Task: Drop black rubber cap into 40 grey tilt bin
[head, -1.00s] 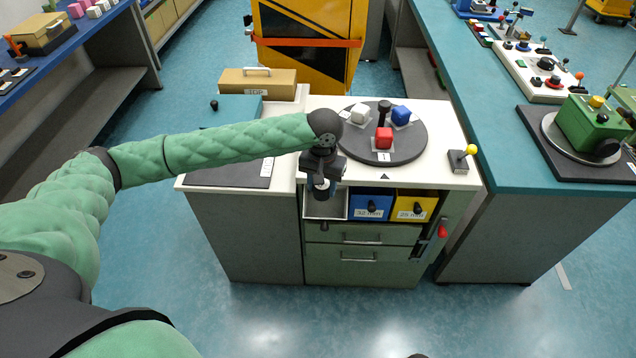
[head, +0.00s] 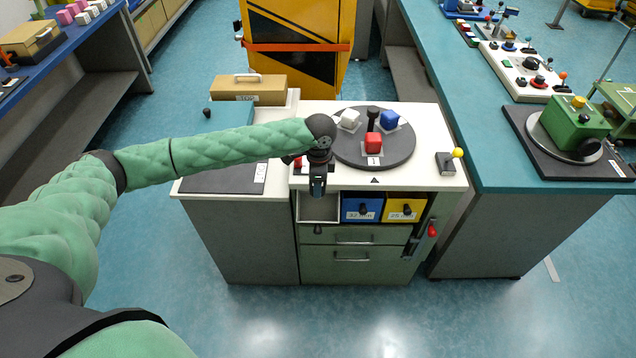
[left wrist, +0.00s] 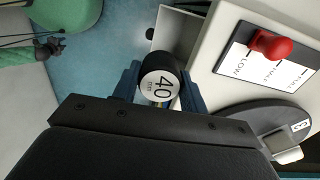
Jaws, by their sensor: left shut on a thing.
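My left gripper (head: 318,188) is shut on the black rubber cap (left wrist: 158,66). The cap is a short black cylinder with a white face marked 40, between blue fingers in the left wrist view; I cannot make it out in the head view. The grey tilt bin (head: 318,210) stands tilted out at the left of the bin row in the cabinet front, its inside showing. In the head view the gripper appears above the bin's back edge. A grey wall, seemingly the bin's, shows behind the cap in the left wrist view (left wrist: 178,32). My right gripper is out of view.
A blue bin (head: 361,208) and a yellow bin (head: 414,206) sit shut beside the grey one. A dark turntable (head: 402,155) with white, red and blue blocks is on the cabinet top. A red-knobbed lever (left wrist: 270,44) is close to the gripper.

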